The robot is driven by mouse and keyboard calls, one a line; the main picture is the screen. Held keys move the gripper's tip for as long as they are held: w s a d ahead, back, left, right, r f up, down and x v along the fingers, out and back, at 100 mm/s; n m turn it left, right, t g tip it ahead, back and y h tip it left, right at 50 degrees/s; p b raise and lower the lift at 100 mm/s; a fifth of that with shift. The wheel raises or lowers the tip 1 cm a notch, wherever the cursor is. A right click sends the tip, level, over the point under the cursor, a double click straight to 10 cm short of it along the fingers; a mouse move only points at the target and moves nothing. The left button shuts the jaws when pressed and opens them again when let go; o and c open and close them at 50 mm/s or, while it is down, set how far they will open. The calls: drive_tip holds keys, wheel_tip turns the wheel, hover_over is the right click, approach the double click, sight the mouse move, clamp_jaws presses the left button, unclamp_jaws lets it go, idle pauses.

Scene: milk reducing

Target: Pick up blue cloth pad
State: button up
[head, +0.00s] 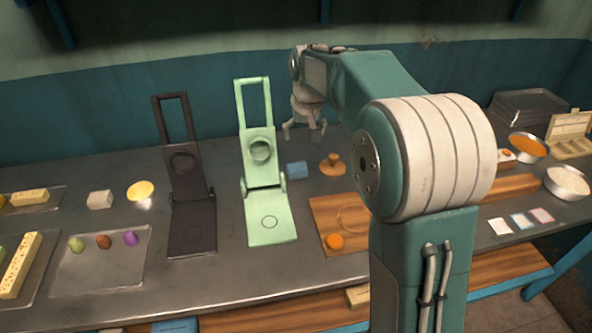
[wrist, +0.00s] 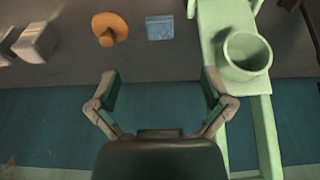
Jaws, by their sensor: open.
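The blue cloth pad (head: 297,169) lies on the grey table, just right of the light green press (head: 262,165) and left of an orange-brown knobbed object (head: 333,165). In the wrist view the pad (wrist: 160,27) is a small light blue square near the top centre, between the orange-brown object (wrist: 110,29) and the green press (wrist: 258,110). My gripper (head: 304,133) is open and empty, raised above the table towards the wall. In the wrist view its two fingers (wrist: 160,85) are spread apart, below the pad in the picture and not touching it.
A dark press (head: 186,185) stands left of the green one. A wooden board (head: 330,212) with an orange ball (head: 335,241) lies in front of the pad. Trays (head: 100,255) are at left; bowls (head: 567,184) and cards (head: 521,222) are at right.

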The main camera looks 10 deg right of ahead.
drive_tip(key=g, duration=0.1)
approach(297, 167)
drive_tip(key=f, duration=0.3)
drive_tip(key=w+f, duration=0.1)
drive_tip(key=f, duration=0.6)
drive_tip(key=shift+w+f, duration=0.3)
drive_tip(key=c, duration=0.8)
